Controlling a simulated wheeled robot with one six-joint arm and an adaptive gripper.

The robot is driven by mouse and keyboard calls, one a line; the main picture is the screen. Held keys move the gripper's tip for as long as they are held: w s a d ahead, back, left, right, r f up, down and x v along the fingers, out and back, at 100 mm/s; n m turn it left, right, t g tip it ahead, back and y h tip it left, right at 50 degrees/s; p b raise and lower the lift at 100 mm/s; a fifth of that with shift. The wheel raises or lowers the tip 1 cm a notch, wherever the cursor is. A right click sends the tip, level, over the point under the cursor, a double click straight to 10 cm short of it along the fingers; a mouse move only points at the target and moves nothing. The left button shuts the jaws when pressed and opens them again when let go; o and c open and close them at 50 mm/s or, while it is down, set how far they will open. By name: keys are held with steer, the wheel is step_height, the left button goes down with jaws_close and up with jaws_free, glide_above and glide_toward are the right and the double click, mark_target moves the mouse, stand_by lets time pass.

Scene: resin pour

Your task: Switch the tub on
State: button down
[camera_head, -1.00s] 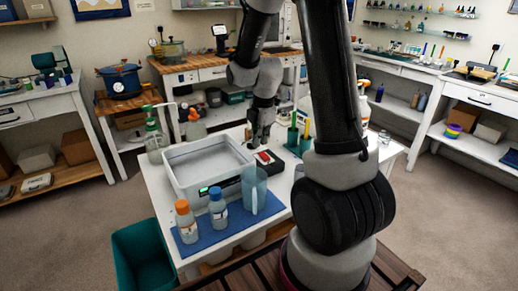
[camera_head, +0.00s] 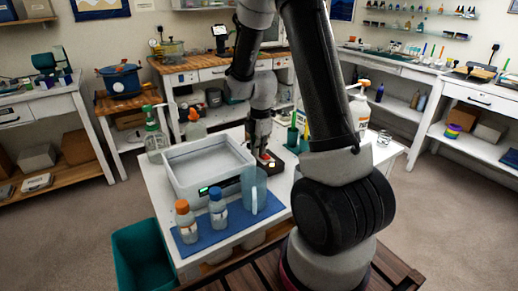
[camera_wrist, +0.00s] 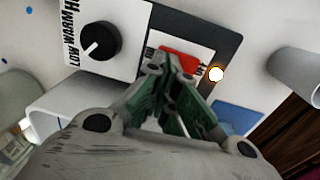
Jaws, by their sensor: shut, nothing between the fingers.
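The tub (camera_head: 181,181) is a pale rectangular basin on the white table, with a small green-lit display on its front. Right of it, a dark box with a red switch (camera_wrist: 181,59) shows in the wrist view, the red rocker on a white plate. My gripper (camera_wrist: 171,66) is shut and empty, its tips over the near edge of the red switch and partly hiding it. I cannot tell whether they touch. In the head view my gripper (camera_head: 263,157) points down at the box. A bright white spot with an orange rim (camera_wrist: 216,74) shows beside the switch.
A black dial (camera_wrist: 98,42) on a white panel marked LOW and WARM is left of the switch. A clear blue jug (camera_head: 254,190) and orange-capped (camera_head: 186,222) and blue-capped (camera_head: 218,209) bottles stand close in front. A white pump bottle (camera_head: 359,112) stands behind right.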

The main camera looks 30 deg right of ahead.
steer(key=shift+s+r, duration=0.2)
steer(key=shift+s, duration=0.55)
steer(key=shift+r, duration=0.2)
step_height(320, 180, up, 14)
steer(key=w, duration=0.2)
steer(key=shift+f, duration=0.25)
stand_by(0.3)
